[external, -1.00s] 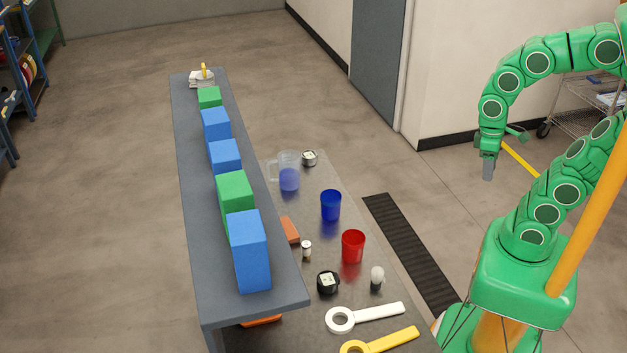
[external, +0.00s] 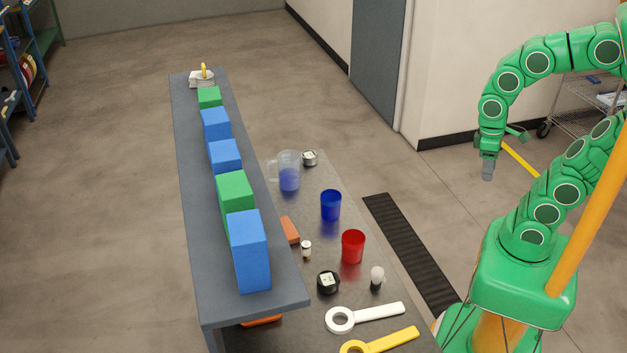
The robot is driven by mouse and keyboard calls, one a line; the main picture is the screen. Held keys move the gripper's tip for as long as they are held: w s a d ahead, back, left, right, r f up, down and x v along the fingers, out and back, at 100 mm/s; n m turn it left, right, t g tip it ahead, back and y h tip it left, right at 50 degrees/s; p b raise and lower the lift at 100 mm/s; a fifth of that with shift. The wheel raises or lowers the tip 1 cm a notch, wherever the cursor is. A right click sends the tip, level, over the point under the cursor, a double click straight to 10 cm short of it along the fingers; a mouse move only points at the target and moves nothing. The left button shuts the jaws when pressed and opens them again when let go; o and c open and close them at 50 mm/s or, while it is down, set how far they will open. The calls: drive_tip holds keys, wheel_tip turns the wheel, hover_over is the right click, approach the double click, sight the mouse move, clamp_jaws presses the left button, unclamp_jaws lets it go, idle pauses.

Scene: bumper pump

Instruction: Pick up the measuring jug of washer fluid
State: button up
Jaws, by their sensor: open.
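The measuring jug (external: 289,172) is clear, with blue washer fluid in its lower part and a handle on its left side. It stands upright at the far end of the low dark table, close beside the raised grey shelf. My gripper (external: 487,172) hangs from my green arm, well to the right of the jug and past the table's edge. It points down, is open, and holds nothing that I can see. Its fingers are small in this view and partly overlap each other.
A blue cup (external: 331,205) and a red cup (external: 353,246) stand nearer on the table. Blue and green blocks (external: 248,250) line the raised shelf (external: 187,125). Open floor lies between table and gripper.

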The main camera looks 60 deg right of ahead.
drive_tip(key=w+r+n, duration=0.1)
drive_tip(key=w+r, duration=0.2)
drive_tip(key=w, duration=0.7)
drive_tip(key=w+r+n, duration=0.1)
drive_tip(key=w+r, duration=0.2)
drive_tip(key=w, duration=0.7)
drive_tip(key=n+t, duration=0.2)
drive_tip(key=n, duration=0.7)
hover_over(269, 178)
wheel_tip(269, 178, down, 16)
drive_tip(key=shift+w+d+f, duration=0.1)
drive_tip(key=shift+f, duration=1.75)
drive_tip(key=shift+w+d+f, duration=0.1)
drive_tip(key=shift+f, duration=1.75)
clamp_jaws()
